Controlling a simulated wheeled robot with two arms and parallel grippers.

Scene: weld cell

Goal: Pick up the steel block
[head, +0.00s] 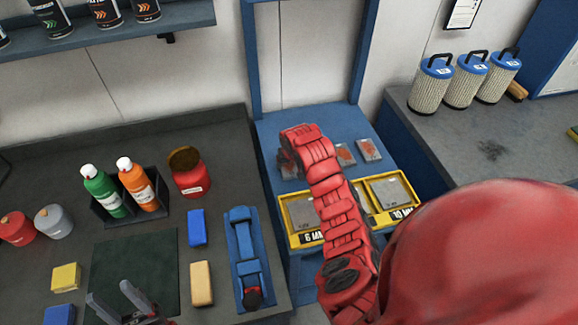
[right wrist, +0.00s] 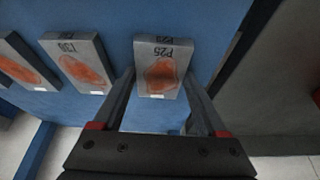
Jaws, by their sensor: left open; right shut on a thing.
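The steel block (right wrist: 157,85) is grey, marked P25, with an orange-brown patch on its face. In the right wrist view it stands between the two fingers of my right gripper (right wrist: 159,78), which is shut on it. In the head view my red right arm reaches over the blue stand and hides most of that gripper and block. My left gripper (head: 121,299) is open and empty above the dark green mat at the lower left.
Two similar blocks lie alongside, one (right wrist: 77,65) beside the held one, another (right wrist: 24,64) farther left. Yellow trays (head: 308,239) with plates sit at the stand's front. The left bench (head: 75,150) carries bottles, cans, coloured blocks and a blue tool. Filter canisters (head: 433,84) stand at right.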

